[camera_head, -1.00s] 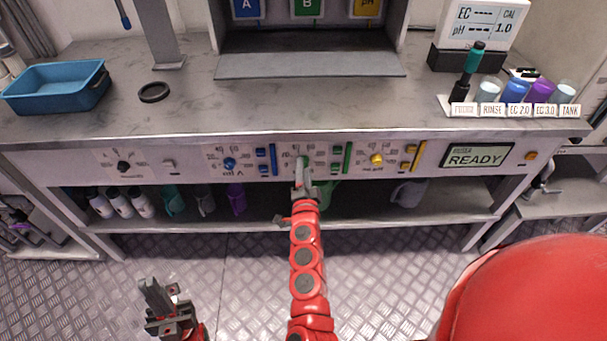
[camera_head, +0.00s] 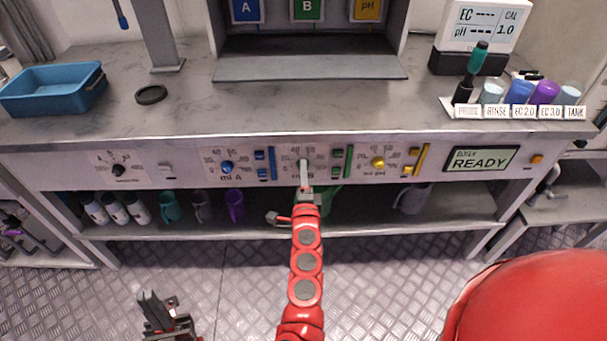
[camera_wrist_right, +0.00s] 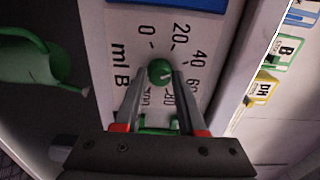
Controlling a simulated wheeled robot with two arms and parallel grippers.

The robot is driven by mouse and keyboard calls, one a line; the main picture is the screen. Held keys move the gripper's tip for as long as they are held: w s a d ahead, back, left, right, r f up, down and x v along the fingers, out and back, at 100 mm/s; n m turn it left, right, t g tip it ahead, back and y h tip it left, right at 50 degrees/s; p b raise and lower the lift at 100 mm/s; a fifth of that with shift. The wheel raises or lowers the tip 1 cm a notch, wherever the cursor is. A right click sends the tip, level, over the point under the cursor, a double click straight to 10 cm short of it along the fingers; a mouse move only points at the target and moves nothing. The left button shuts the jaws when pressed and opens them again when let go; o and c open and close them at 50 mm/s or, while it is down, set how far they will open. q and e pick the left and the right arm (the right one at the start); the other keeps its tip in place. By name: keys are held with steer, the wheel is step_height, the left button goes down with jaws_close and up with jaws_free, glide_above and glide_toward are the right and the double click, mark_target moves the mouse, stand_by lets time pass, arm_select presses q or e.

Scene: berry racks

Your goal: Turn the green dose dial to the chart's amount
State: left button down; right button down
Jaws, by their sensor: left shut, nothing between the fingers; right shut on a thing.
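The green dose dial (camera_wrist_right: 159,69) shows in the right wrist view on a white plate marked "ml B", with numbers such as 0, 20, 40, 60 and 80 around it. A short white mark shows on its face; the number it points at is hard to tell. My right gripper (camera_wrist_right: 163,82) has its fingers on either side of the dial and is shut on it. In the head view my right gripper (camera_head: 304,168) covers the dial. My left gripper (camera_head: 150,300) is shut and empty, low over the floor. I cannot make out a chart with an amount.
A blue dial (camera_head: 227,167) and a yellow dial (camera_head: 378,163) flank the green one, with coloured buttons and bars between. A display (camera_head: 481,158) reads READY. Cups and bottles stand on the shelf below. A blue bin (camera_head: 50,95) and a black ring (camera_head: 151,94) are on the counter.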

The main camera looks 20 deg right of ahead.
steer(key=c, duration=0.5)
jaws_free()
steer(key=v, duration=1.7)
steer(key=shift+s+p, duration=0.2)
steer(key=shift+p, duration=0.2)
steer(key=shift+r, duration=0.1)
